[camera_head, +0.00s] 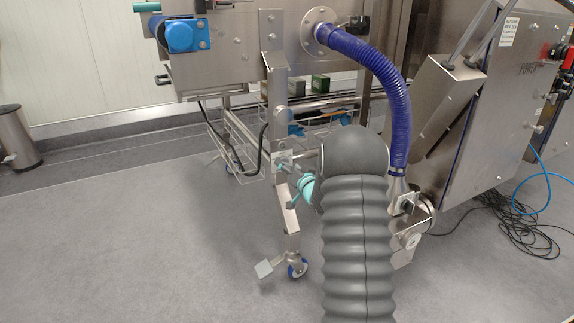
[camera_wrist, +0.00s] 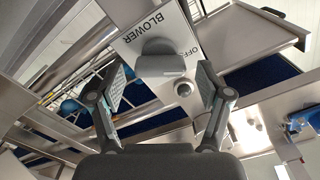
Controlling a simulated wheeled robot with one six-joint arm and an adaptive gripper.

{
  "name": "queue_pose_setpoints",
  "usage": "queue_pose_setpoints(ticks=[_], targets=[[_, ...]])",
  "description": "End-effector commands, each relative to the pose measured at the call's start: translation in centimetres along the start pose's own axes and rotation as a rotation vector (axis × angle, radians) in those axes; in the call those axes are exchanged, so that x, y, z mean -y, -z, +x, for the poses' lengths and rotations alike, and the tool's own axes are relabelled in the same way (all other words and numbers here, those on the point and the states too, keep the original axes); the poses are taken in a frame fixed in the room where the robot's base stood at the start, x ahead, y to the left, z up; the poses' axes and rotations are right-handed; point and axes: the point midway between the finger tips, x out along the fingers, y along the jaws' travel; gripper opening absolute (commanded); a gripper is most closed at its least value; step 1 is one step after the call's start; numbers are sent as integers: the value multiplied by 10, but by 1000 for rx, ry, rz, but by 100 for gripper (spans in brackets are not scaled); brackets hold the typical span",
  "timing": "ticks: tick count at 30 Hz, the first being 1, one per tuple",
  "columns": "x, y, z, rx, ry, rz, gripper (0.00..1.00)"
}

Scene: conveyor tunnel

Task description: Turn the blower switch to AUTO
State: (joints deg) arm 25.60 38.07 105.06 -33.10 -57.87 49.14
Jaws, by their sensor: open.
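In the wrist view, a pale panel (camera_wrist: 130,42) bears the words BLOWER and OFF, which appear rotated. A grey, block-like knob (camera_wrist: 160,62) stands out from this panel beside the lettering. A small round metal fitting (camera_wrist: 183,89) sits near OFF. My gripper (camera_wrist: 162,76) is open, with one finger on each side of the grey knob and visible gaps between. I cannot tell from this view how far the fingertips are from the panel. No AUTO marking is readable.
A blue ribbed hose (camera_head: 388,85) curves down close to my arm. A steel leg (camera_head: 290,215) with a caster and a wire basket (camera_head: 238,150) stand left of it. A steel cabinet (camera_head: 500,110) is at right, with cables (camera_head: 505,225) on the floor.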

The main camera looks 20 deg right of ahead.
Motion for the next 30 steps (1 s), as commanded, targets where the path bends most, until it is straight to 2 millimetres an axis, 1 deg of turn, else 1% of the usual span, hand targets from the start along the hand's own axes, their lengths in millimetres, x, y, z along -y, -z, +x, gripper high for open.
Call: queue_pose_setpoints(ticks=[1, 5, 14, 17, 18, 20, 21, 22, 30], targets=[[0, 0, 5, 0, 1, -1, 77], [0, 0, 12, 0, 0, -1, 77], [0, 0, 14, 0, 0, -1, 77], [0, 0, 14, 0, 0, -1, 55], [0, 0, 14, 0, 0, -1, 45], [0, 0, 14, 0, 0, -1, 30], [0, 0, 14, 0, 0, -1, 20], [0, 0, 14, 0, 0, -1, 17], [0, 0, 14, 0, 0, 21, 17]])
